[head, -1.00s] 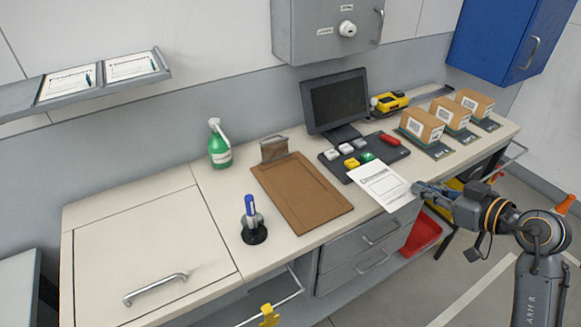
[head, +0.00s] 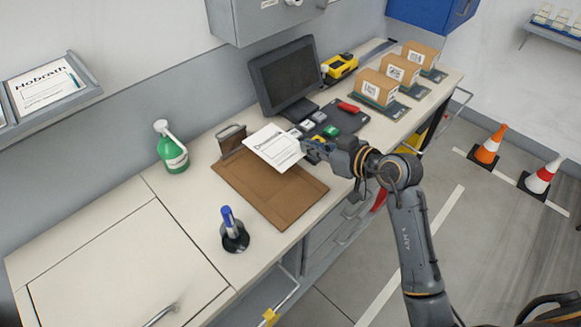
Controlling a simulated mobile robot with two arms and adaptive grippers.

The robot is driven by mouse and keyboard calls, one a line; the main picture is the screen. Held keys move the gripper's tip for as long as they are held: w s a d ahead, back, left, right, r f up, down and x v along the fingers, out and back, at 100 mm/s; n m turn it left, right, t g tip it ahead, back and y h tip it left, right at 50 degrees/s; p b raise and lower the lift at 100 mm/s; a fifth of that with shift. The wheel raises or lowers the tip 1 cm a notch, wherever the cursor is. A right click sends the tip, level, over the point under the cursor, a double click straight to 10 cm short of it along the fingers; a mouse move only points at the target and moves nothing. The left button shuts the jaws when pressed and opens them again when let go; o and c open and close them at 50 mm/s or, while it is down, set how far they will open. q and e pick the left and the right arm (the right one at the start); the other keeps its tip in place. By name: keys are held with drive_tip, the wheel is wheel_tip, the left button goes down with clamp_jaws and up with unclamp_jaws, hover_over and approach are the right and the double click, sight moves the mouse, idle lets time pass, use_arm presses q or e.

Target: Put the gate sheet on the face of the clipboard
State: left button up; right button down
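The gate sheet (head: 272,148), a white printed page, is held by my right gripper (head: 308,151), which is closed on its right edge. The sheet is above the upper right part of the brown clipboard (head: 262,204) and hides some of it. I cannot tell whether the sheet touches the board. The clipboard lies on the counter with its metal clip (head: 231,139) at the far left end. My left gripper is not in view.
A monitor (head: 285,77), a dark button panel (head: 345,117) and boxes (head: 375,88) stand farther right. The left counter is clear.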

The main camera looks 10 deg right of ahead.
hover_over(293, 179)
drive_tip(key=d, duration=0.1)
wheel_tip(293, 179, down, 4)
drive_tip(key=shift+f, duration=0.2)
drive_tip(key=shift+s+a+f, duration=0.1)
drive_tip(key=shift+a+f, duration=0.25)
drive_tip(key=shift+f, duration=0.1)
drive_tip(key=shift+a+f+p, duration=0.2)
drive_tip(key=shift+f+p, duration=0.1)
drive_tip(key=shift+f, duration=1.5)
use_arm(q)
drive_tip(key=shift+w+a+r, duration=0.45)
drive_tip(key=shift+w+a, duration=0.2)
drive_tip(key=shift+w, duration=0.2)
use_arm(e)
drive_tip(key=c, duration=1.5)
unclamp_jaws()
drive_tip(key=shift+f, duration=0.1)
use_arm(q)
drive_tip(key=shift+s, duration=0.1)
